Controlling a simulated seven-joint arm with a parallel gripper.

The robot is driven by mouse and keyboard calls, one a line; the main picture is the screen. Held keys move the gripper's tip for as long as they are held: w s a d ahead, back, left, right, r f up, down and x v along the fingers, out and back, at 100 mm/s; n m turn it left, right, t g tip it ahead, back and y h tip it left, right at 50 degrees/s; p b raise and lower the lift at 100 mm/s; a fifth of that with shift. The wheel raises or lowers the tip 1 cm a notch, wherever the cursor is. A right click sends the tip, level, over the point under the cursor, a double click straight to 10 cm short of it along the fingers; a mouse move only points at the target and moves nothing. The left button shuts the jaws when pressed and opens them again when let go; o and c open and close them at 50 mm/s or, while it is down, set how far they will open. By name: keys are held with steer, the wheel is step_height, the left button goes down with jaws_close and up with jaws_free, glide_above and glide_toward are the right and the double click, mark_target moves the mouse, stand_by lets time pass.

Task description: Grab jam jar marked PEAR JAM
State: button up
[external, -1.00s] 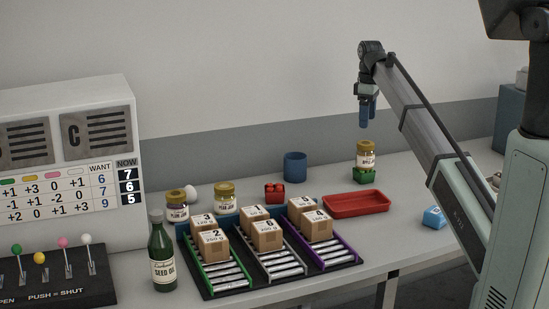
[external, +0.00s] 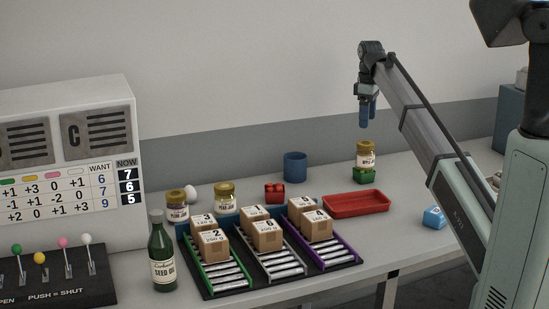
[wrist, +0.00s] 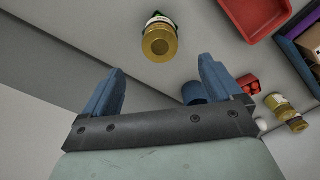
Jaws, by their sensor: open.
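Three gold-lidded jam jars stand on the table. One jar (external: 366,154) is on a green block (external: 365,175); a second jar (external: 225,196) is behind the trays; a third jar (external: 177,206) is left of it, near the bottle. Their labels are too small for me to read for certain. My gripper (external: 368,118) is open and empty, pointing down, above the level of the jar on the green block. In the wrist view that jar's lid (wrist: 160,40) lies beyond the space between my fingers (wrist: 160,84). The other jars (wrist: 276,102) (wrist: 297,124) are at the right.
A red tray (external: 357,204), blue cup (external: 295,166) and red brick (external: 275,192) are nearby. A black rack (external: 215,292) holds several numbered boxes. A green bottle (external: 162,255), an egg (external: 191,193) and a lever panel (external: 60,280) are left. A blue block (external: 434,217) lies right.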

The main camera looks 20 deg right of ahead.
steer(key=shift+o, duration=0.5)
steer(key=shift+a, duration=0.15)
steer(key=a+f+n, duration=0.1)
steer(key=a+n, duration=0.2)
steer(key=a, duration=1.7)
steer(key=m+t+y, duration=0.3)
steer(key=m+t, duration=0.1)
glide_toward(224, 197)
step_height(224, 197, up, 3)
steer(key=w+d, duration=0.1)
steer(key=w, duration=0.2)
steer(key=shift+m, duration=0.3)
steer(key=x, duration=0.5)
steer(key=s+x, duration=0.1)
steer(key=x, duration=0.2)
steer(key=shift+w+d+f, duration=0.1)
steer(key=shift+w+f, duration=0.05)
steer(key=shift+f, duration=0.3)
steer(key=shift+s+d+f+x, duration=0.1)
steer(key=shift+s+x, duration=0.05)
steer(key=shift+x, duration=0.75)
steer(key=shift+s+d+f+x, duration=0.1)
steer(key=shift+s+x, duration=0.05)
steer(key=shift+x, duration=0.7)
steer(key=shift+s+f+x, duration=0.1)
steer(key=shift+s+x, duration=0.05)
steer(key=shift+x, duration=0.75)
steer(key=shift+r, duration=0.1)
